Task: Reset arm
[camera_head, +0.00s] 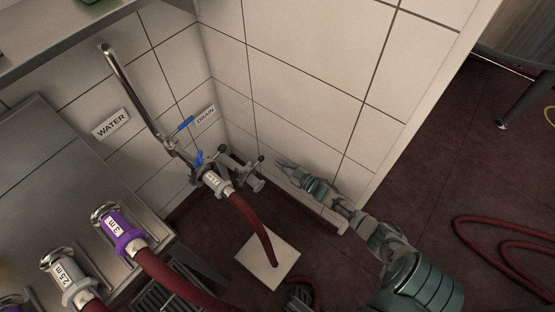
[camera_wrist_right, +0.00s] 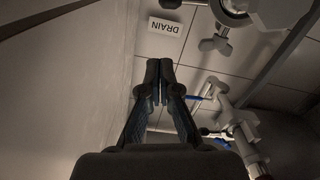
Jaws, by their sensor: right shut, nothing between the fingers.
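My right arm comes in from the lower right in the head view. Its gripper (camera_head: 283,163) is near the tiled wall, to the right of the drain valve fitting (camera_head: 248,177). In the right wrist view the gripper's two fingers (camera_wrist_right: 159,80) are together with nothing between them. The DRAIN sign (camera_wrist_right: 165,27) and metal fittings (camera_wrist_right: 240,121) show beyond the fingertips, apart from them. My left gripper is not in view.
A red hose (camera_head: 253,224) runs from the pipe fitting to a pale floor plate (camera_head: 268,262). Hose couplings marked 3 m (camera_head: 117,230) and 2.5 m (camera_head: 69,277) sit at lower left. Open dark red floor (camera_head: 440,170) lies to the right, with a looped hose (camera_head: 500,228).

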